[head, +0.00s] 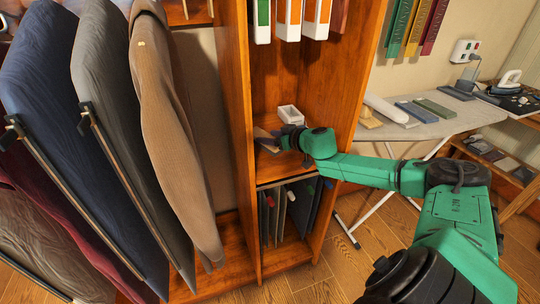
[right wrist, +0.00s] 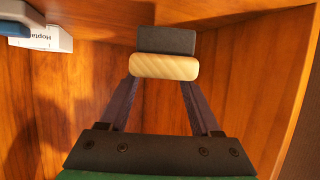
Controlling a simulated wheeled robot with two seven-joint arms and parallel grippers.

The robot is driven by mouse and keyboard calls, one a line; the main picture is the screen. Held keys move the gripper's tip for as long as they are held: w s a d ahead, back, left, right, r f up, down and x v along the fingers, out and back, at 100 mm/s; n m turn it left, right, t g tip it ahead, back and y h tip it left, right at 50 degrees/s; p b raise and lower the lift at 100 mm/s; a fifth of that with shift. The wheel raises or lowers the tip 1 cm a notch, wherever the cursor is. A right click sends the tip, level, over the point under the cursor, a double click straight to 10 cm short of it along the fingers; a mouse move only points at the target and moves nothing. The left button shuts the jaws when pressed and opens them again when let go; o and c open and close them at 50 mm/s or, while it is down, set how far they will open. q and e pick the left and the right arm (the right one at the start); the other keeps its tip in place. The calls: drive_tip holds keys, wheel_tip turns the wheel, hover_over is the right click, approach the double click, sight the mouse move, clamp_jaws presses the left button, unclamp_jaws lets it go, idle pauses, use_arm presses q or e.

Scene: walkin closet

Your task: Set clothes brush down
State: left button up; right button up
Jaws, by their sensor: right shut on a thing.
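The clothes brush, a tan ribbed block (right wrist: 164,66) with a dark grey part (right wrist: 167,40) beyond it, is between the fingertips of my right gripper (right wrist: 163,82) in the right wrist view. The gripper is shut on it. In the head view my right gripper (head: 272,139) reaches into the wooden cabinet, just over the middle shelf (head: 290,168). The brush is small and mostly hidden there. I cannot tell whether it touches the shelf. My left gripper is not in view.
A white open box (head: 291,115) stands on the shelf behind the gripper; a white labelled object (right wrist: 42,38) shows in the right wrist view. Cabinet walls close in on both sides. Dark folders (head: 283,212) stand below. Clothes (head: 170,110) hang left; an ironing board (head: 425,127) stands right.

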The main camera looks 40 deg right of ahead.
wheel_tip(320, 180, down, 3)
drive_tip(key=shift+s+f+b, duration=0.1)
drive_tip(key=shift+s+b, duration=0.05)
drive_tip(key=shift+b, duration=0.2)
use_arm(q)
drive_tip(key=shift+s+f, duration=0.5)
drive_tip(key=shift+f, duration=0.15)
use_arm(e)
drive_tip(key=o, duration=1.5)
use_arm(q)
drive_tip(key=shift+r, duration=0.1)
